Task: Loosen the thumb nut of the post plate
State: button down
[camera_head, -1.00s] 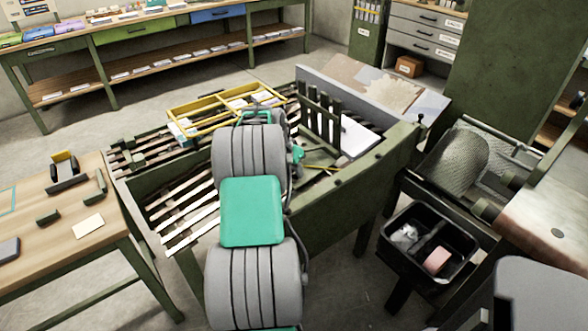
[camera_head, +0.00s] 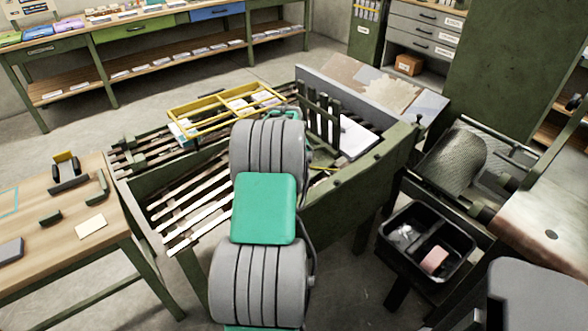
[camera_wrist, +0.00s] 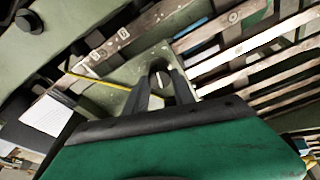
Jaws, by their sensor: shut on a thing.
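In the wrist view the post plate (camera_wrist: 128,72) is a pale green, worn plate on a slatted bed, partly covered by my fingers. The thumb nut (camera_wrist: 159,84) is a small dark round piece with a light line across it, between my fingertips. My gripper (camera_wrist: 160,78) is shut on it, with one dark finger at each side. In the head view my own arm hides the gripper and the nut. Upright dark green posts (camera_head: 320,117) stand just right of my arm.
The slatted bed (camera_head: 190,206) lies inside a green frame (camera_head: 355,188). A yellow divided tray (camera_head: 196,122) rests behind my arm. A white paper stack (camera_head: 358,138) is right of the posts. A black bin (camera_head: 398,262) hangs at the front right. A wooden table (camera_head: 60,240) stands left.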

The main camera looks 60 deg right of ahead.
jog(key=shift+n+t, duration=0.3)
jog(key=shift+n, duration=1.4)
jog(key=c, duration=1.1)
grip_release()
jog(key=shift+o, duration=0.2)
jog(key=v, duration=0.7)
jog(key=shift+r, duration=0.45)
jog(key=shift+y, duration=0.3)
